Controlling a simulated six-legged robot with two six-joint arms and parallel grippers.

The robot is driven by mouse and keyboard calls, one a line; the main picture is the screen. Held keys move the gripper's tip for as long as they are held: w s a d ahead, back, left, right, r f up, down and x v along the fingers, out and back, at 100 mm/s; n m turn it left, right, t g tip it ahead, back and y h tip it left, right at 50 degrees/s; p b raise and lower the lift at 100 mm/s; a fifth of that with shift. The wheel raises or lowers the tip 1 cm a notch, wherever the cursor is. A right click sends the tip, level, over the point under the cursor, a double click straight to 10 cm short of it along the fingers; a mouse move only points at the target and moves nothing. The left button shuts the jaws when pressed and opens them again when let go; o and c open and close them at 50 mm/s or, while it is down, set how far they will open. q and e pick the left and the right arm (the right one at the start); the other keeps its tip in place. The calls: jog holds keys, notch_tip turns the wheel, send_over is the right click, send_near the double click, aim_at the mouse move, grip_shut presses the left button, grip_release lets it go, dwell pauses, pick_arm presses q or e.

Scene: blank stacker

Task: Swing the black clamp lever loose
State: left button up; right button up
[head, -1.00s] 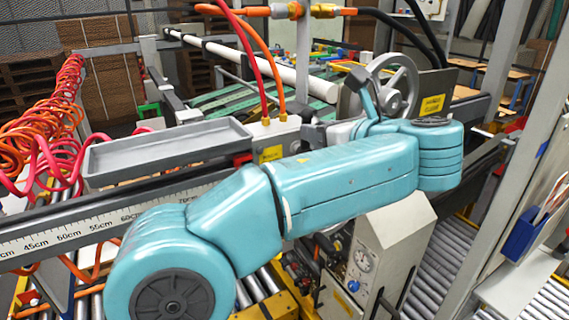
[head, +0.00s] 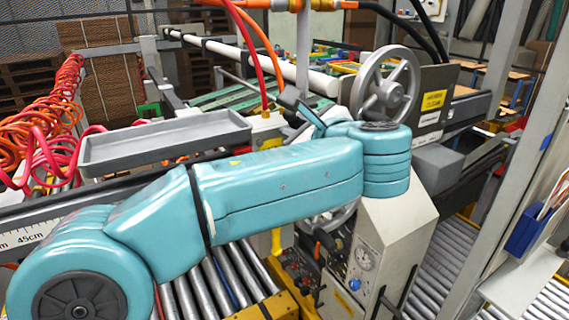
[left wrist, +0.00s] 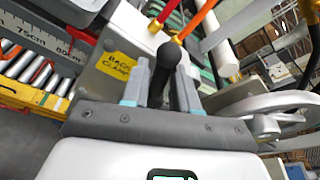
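The black clamp lever (left wrist: 168,58), with a rounded knob on its end, stands between the two fingers of my left gripper (left wrist: 163,90) in the left wrist view. The fingers are apart, one on each side of the lever; I cannot make out firm contact on both sides. A yellow "BACK CLAMP" label (left wrist: 117,65) is on the pale block just left of the lever. In the head view my blue arm reaches in from the left, and its wrist hides the lever and most of the gripper. My right gripper is not in view.
A spoked handwheel (head: 387,92) stands right of my wrist, beside a dark plate with a yellow label (head: 434,100). A grey tray (head: 165,146) lies left of it. Red and orange hoses (head: 262,50) hang close behind my arm. A gauge cabinet (head: 385,235) is below.

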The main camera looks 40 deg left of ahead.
pick_arm(q)
jog(key=n+b, duration=0.1)
jog(key=b, duration=0.1)
jog(key=s+f+n+t+b, duration=0.1)
jog(key=n+b, duration=0.1)
jog(key=b, duration=0.1)
jog(key=s+f+n+b, duration=0.1)
jog(key=b, duration=0.2)
jog(key=shift+a, duration=0.4)
jog(key=n+b, duration=0.1)
jog(key=b, duration=0.1)
jog(key=f+n+t+b, duration=0.1)
jog(key=n+b, duration=0.1)
jog(key=b, duration=0.1)
jog(key=f+n+b, duration=0.1)
jog(key=n+b, duration=0.1)
jog(key=b, duration=0.1)
jog(key=shift+s+a+f+t, duration=0.15)
jog(key=shift+s+f+t, duration=0.1)
jog(key=shift+s+t, duration=0.15)
jog(key=shift+r, duration=0.2)
jog(key=v, duration=0.9)
jog(key=shift+w+f, duration=0.2)
dwell(0.4)
